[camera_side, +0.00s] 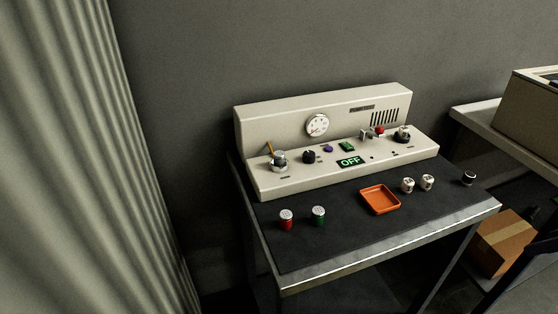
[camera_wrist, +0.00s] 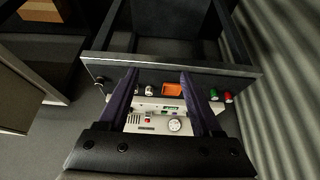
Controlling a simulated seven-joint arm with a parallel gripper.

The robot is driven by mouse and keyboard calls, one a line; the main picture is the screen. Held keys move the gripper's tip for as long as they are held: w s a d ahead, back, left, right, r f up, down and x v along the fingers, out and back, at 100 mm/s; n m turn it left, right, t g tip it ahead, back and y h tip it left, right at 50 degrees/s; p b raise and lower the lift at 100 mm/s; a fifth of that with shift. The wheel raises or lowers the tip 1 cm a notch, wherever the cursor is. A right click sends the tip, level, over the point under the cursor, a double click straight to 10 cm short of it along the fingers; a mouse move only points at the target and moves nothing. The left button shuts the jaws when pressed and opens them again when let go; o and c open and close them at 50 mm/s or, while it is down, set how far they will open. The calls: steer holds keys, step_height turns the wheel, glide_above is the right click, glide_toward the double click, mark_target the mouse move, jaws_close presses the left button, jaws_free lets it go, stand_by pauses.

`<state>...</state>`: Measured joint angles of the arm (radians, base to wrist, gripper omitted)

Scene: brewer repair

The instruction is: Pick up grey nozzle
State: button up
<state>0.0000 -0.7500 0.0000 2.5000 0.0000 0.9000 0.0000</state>
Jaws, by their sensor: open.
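No part is plainly marked as the grey nozzle, and I cannot tell for sure which one it is. A small grey metal fitting (camera_side: 279,161) with a yellowish stick stands at the left of the cream brewer panel (camera_side: 345,175). A grey bracket-like piece (camera_side: 364,134) and a dark-based metal fitting (camera_side: 402,134) are toward the right of the panel. My gripper (camera_wrist: 158,76) shows only in the wrist view, open and empty, its purple fingers wide apart. The brewer (camera_wrist: 155,122) appears upside down between and beyond the fingers, apart from them.
On the dark bench mat (camera_side: 350,230) are red (camera_side: 286,221) and green (camera_side: 318,217) capped canisters, an orange tray (camera_side: 380,200), two white cylinders (camera_side: 407,185) (camera_side: 427,182) and a black-sided piece (camera_side: 469,178). A sign (camera_side: 350,161) reads OFF. The mat's front is clear. A curtain (camera_side: 90,160) hangs at left.

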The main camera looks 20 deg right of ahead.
stand_by(0.3)
steer(key=w+a+r+n+t+y, duration=0.1)
steer(key=w+a+r+n, duration=0.25)
steer(key=w+r, duration=0.55)
steer(key=w+a+r+n+t+y, duration=0.1)
steer(key=w+a+r+n+y, duration=0.2)
steer(key=w+r, duration=0.7)
steer(key=n+g, duration=0.3)
glide_above(280, 154)
steer(key=s+d, duration=0.2)
steer(key=d, duration=0.1)
step_height(280, 154, down, 23)
steer(key=shift+m+y, duration=0.25)
steer(key=shift+y, duration=0.05)
steer(key=shift+s+x, duration=0.15)
steer(key=shift+x, duration=1.4)
steer(key=shift+s+x, duration=0.15)
steer(key=shift+x, duration=1.4)
jaws_close()
